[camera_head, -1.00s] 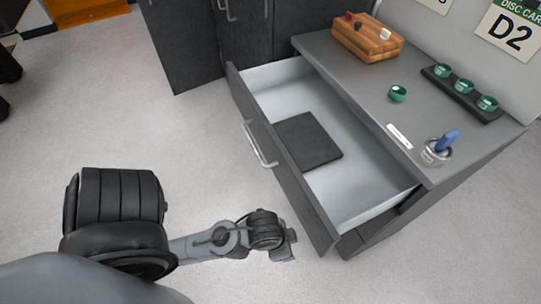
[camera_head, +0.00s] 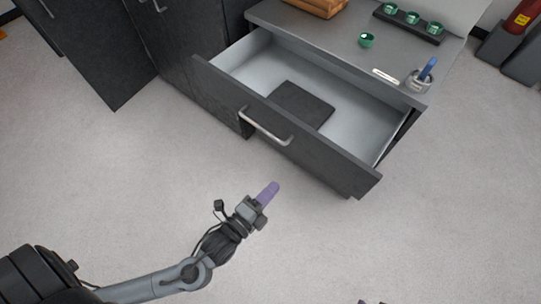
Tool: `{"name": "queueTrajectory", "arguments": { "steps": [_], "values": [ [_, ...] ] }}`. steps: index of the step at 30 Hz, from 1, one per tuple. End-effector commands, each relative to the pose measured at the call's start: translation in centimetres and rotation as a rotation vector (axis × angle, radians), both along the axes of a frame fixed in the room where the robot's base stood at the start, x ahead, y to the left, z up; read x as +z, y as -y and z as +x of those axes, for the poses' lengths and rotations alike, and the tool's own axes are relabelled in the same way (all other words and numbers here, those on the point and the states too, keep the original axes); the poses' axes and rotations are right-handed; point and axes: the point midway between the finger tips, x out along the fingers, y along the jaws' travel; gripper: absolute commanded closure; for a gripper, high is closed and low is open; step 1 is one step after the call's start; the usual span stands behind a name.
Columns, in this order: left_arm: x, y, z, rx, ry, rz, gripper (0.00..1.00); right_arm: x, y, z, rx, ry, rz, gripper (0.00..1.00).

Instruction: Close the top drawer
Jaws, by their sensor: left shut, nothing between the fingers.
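The top drawer (camera_head: 330,163) of the grey cabinet is pulled far out, with its dark front facing my left arm. Its white interior shows, and a dark flat square pad (camera_head: 302,106) lies inside. A silver bar handle (camera_head: 265,127) is fixed to the drawer front. My left gripper (camera_head: 269,192) is shut and empty, its purple fingers together and pointing toward the drawer front. It is apart from the front, below the handle in the picture.
Dark cabinets (camera_head: 85,50) stand at left. The floor before the drawer is clear.

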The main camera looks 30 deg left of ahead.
Motion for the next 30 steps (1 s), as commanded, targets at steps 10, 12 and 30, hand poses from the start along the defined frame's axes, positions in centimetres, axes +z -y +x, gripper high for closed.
{"name": "queueTrajectory", "arguments": {
  "steps": [10,12,30],
  "values": [
    [0.5,0.4,2.5,-0.002,0.062,0.058,1.00,-0.9,0.5,0.2,0.006,0.007,-0.016,0.57],
    [0.4,0.6,3.7,-0.001,0.062,0.057,1.00,-1.3,0.5,0.2,0.007,0.007,-0.018,0.57],
    [0.4,2.0,12.8,-0.002,0.057,0.054,1.00,-4.6,0.2,0.2,0.001,0.007,-0.006,0.57]
  ]
}}
